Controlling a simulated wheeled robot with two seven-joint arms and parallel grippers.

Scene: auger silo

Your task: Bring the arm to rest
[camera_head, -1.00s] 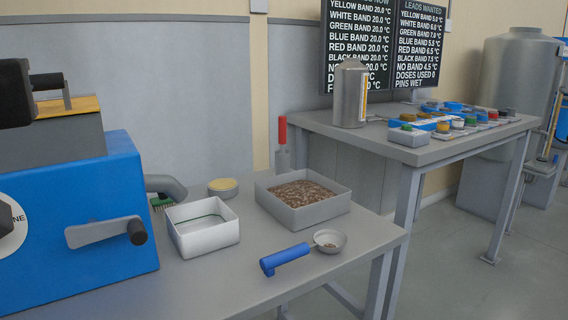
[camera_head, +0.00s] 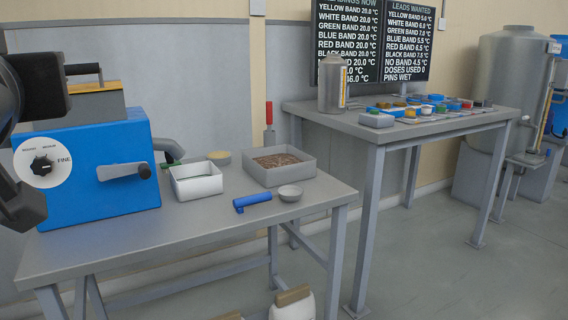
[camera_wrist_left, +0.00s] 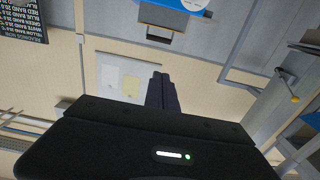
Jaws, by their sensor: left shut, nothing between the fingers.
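My left arm shows at the left edge of the head view as dark links, and its fingertips are out of that picture. In the left wrist view my left gripper (camera_wrist_left: 161,88) is shut, with its dark fingers together and nothing between them. It is clear of the table and points toward a wall area with white and yellow panels. My right gripper is in neither view.
The near table (camera_head: 200,225) holds a blue machine (camera_head: 95,170), a white box (camera_head: 196,181), a grey tray (camera_head: 278,166) of brown grains and a blue-handled scoop (camera_head: 252,201). A second table (camera_head: 400,133) bears a metal flask (camera_head: 332,85) and several coloured-lid pots. A tank (camera_head: 515,90) stands right.

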